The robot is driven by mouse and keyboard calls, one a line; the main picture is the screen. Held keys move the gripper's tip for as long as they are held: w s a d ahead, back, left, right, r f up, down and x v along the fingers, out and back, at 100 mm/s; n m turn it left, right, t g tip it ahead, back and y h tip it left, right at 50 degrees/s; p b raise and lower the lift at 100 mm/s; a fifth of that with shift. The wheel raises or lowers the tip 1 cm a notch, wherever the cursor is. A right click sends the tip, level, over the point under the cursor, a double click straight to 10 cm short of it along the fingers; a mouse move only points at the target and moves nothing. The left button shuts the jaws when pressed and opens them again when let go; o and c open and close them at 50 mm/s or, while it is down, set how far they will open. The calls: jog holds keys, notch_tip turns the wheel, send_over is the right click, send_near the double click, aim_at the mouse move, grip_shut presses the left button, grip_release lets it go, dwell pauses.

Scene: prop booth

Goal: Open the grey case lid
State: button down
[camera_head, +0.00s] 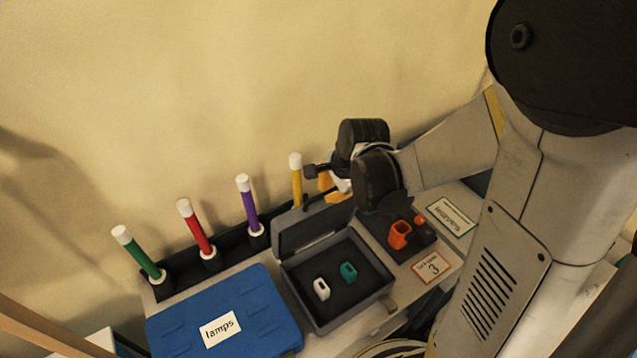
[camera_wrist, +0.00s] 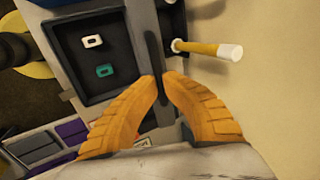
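The grey case (camera_head: 345,318) stands open on the table. Its lid (camera_head: 312,229) is raised to about upright at the back, and the dark interior shows. In the wrist view the lid (camera_wrist: 153,45) appears nearly edge-on as a dark strip. My gripper (camera_wrist: 160,77) is at the lid's right end, with one orange finger on each side of the strip. The fingers look shut on it, though the exact contact is small to see. In the head view my gripper (camera_head: 331,189) is partly behind the lid's upper right corner. A white piece (camera_head: 321,289) and a teal piece (camera_head: 348,272) lie inside.
A blue case labelled lamps (camera_head: 258,304) stands left of it. A black rack behind holds green (camera_head: 138,252), red (camera_head: 196,228), purple (camera_head: 248,204) and yellow (camera_head: 296,180) sticks. An orange holder (camera_head: 399,235) and a card (camera_head: 435,267) lie right. The wall is close behind.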

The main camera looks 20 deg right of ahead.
jog(key=shift+s+d+f, duration=0.1)
jog(key=shift+s, duration=0.35)
jog(key=c, duration=1.5)
grip_release()
jog(key=shift+w, duration=0.15)
jog(key=shift+o, duration=0.2)
jog(key=v, duration=1.2)
jog(key=shift+d, duration=0.1)
